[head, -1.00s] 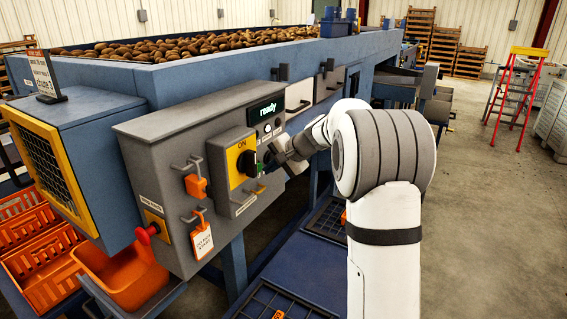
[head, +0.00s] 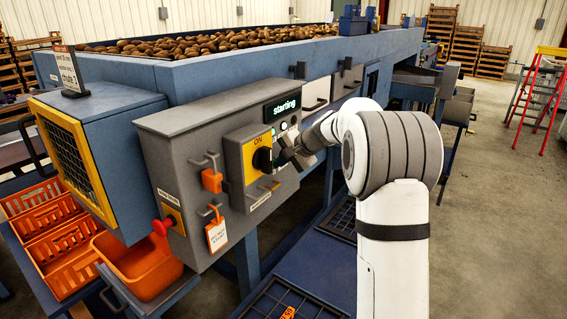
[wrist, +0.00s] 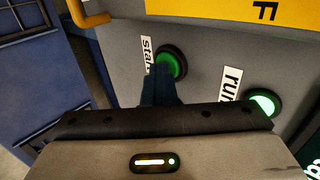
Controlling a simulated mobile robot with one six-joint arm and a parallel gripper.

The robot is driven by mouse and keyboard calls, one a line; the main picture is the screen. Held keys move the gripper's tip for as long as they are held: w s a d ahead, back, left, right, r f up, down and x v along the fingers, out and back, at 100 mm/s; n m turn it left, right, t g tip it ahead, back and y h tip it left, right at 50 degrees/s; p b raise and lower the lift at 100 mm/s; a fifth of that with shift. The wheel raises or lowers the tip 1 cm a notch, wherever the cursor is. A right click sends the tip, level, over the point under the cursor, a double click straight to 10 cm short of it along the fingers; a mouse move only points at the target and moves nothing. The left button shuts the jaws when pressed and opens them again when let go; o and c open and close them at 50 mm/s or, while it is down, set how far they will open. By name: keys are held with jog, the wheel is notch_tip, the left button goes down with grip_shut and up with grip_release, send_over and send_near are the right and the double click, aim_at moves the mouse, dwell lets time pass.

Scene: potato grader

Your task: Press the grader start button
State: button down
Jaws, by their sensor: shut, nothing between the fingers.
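The green start button (wrist: 171,65), in a dark ring beside a label partly reading "sta", is on the grey panel in the wrist view. My gripper (wrist: 163,82) is shut and empty, its fingertips at the lower left edge of the button; I cannot tell if they touch it. In the head view my gripper (head: 283,158) is at the control box (head: 205,128), by the black knob, and it hides the start button. The display (head: 282,107) reads "starting". The run lamp (wrist: 263,103) glows green in the wrist view.
A yellow plate with a black knob (head: 262,160) marked ON is close left of my gripper. An orange lock (head: 212,181), an orange-white tag (head: 217,235) and a red knob (head: 161,227) stick out from the box.

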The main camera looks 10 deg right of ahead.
jog(key=shift+w+a+r, duration=0.1)
jog(key=shift+a+r, duration=0.05)
jog(key=shift+a, duration=0.05)
jog(key=s+d+r+b, duration=0.3)
jog(key=s+d+r, duration=0.3)
jog(key=s+d, duration=0.2)
jog(key=shift+d+r, duration=0.2)
jog(key=shift+r, duration=0.05)
jog(key=shift+s, duration=0.1)
jog(key=s+a+f+n+g+h, duration=0.1)
jog(key=s+a+f+n+h, duration=0.1)
jog(key=s, duration=0.9)
jog(key=s+a+f+n+g+h, duration=0.1)
jog(key=s+a+f+n+h, duration=0.1)
jog(key=s+f+n, duration=0.2)
jog(key=s+a+f+n+g+h, duration=0.1)
jog(key=s+f, duration=0.7)
jog(key=s, duration=1.1)
jog(key=shift+s+a+n+g+h, duration=0.25)
jog(key=shift+a+n+g+h, duration=0.15)
jog(key=shift+a+n+h, duration=0.5)
